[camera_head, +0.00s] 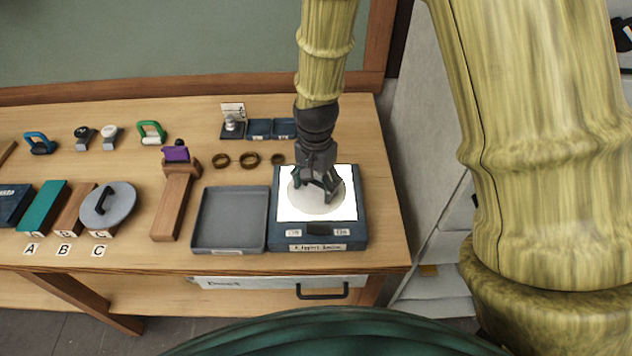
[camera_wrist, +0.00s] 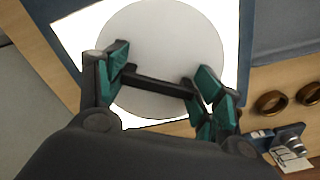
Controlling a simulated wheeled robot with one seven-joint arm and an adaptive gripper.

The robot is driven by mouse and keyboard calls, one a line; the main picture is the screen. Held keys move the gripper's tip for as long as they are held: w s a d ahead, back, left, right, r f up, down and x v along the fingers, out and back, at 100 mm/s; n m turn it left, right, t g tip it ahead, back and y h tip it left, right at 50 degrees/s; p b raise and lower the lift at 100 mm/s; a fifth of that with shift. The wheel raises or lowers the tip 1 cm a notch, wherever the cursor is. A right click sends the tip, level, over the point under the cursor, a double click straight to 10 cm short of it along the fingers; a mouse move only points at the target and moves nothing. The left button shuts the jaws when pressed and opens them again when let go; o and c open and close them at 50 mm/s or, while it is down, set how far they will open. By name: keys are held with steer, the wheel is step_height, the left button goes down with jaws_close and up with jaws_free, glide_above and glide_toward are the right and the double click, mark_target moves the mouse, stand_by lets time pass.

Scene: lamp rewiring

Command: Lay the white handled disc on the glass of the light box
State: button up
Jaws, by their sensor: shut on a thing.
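The white handled disc (camera_head: 318,207) is at the light box, over its bright glass (camera_head: 345,210). It also shows in the wrist view (camera_wrist: 165,50), with its dark bar handle (camera_wrist: 155,85) between my fingers. My gripper (camera_head: 317,187) points down and is shut on that handle. The disc looks level and lies within the lit square in the head view; I cannot tell whether it touches the glass. The light box (camera_head: 361,228) has a dark blue frame with labels along its front edge. My fingers hide part of the disc.
An empty grey tray (camera_head: 228,220) stands directly left of the light box. Brown rings (camera_head: 249,160) lie behind the tray. A grey handled disc (camera_head: 107,205) rests on a block at the left. Small blue trays (camera_head: 260,129) stand behind. The table's right edge is close to the light box.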

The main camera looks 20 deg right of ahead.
steer(key=o, duration=1.2)
steer(key=shift+o, duration=0.9)
steer(key=shift+r, duration=0.1)
steer(key=shift+r+p, duration=3.4)
steer(key=shift+r, duration=0.45)
